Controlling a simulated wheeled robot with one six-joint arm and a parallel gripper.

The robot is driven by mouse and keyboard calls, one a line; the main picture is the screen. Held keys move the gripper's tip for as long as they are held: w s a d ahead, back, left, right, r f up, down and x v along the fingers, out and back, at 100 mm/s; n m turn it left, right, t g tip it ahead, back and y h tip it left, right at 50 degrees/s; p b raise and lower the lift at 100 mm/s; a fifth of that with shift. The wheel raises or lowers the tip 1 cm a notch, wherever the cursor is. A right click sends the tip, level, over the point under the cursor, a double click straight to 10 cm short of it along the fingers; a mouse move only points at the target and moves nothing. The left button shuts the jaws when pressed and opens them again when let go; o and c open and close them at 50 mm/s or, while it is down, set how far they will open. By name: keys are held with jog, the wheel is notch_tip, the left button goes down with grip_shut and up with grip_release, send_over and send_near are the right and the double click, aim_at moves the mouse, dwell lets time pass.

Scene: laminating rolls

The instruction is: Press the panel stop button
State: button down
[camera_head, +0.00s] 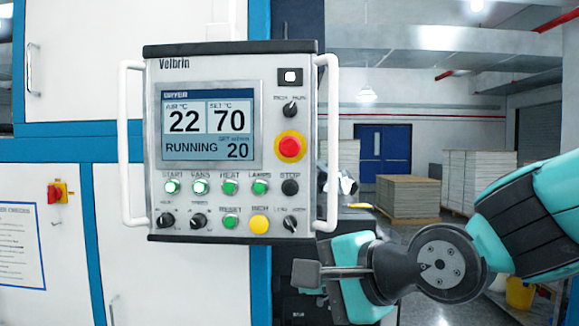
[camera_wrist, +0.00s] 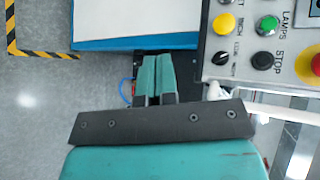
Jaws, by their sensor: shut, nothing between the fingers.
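The stop button (camera_head: 290,187) is a small black round button under a STOP label, at the right end of a button row on the grey control panel (camera_head: 170,60). In the wrist view the black stop button (camera_wrist: 263,61) is at the upper right, beside its label. My gripper (camera_head: 300,272) is below the panel's lower right corner in the head view, apart from the button. In the wrist view its teal fingers (camera_wrist: 154,62) are close together and empty, left of the panel. The panel screen (camera_head: 211,125) reads RUNNING.
A red emergency button on a yellow ring (camera_head: 290,147) sits above the stop button. Green buttons (camera_head: 260,187), a yellow button (camera_head: 259,224) and black selector knobs are close by. A white handle (camera_head: 328,145) runs along the panel's right side. Pallet stacks (camera_head: 408,197) stand behind.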

aim_at(290, 188)
jog(key=w+a+r+m+t+y+p, duration=0.2)
jog(key=w+a+r+m+t+p, duration=0.1)
jog(key=r+m, duration=0.4)
notch_tip(290, 188, up, 3)
jog(key=shift+w+a+r+t, duration=0.15)
jog(key=shift+w+a+t, duration=0.15)
jog(key=shift+w, duration=0.25)
jog(key=shift+w, duration=0.1)
jog(key=shift+w+d, duration=0.2)
jog(key=shift+w, duration=4.1)
jog(key=shift+p, duration=0.3)
jog(key=shift+w, duration=0.45)
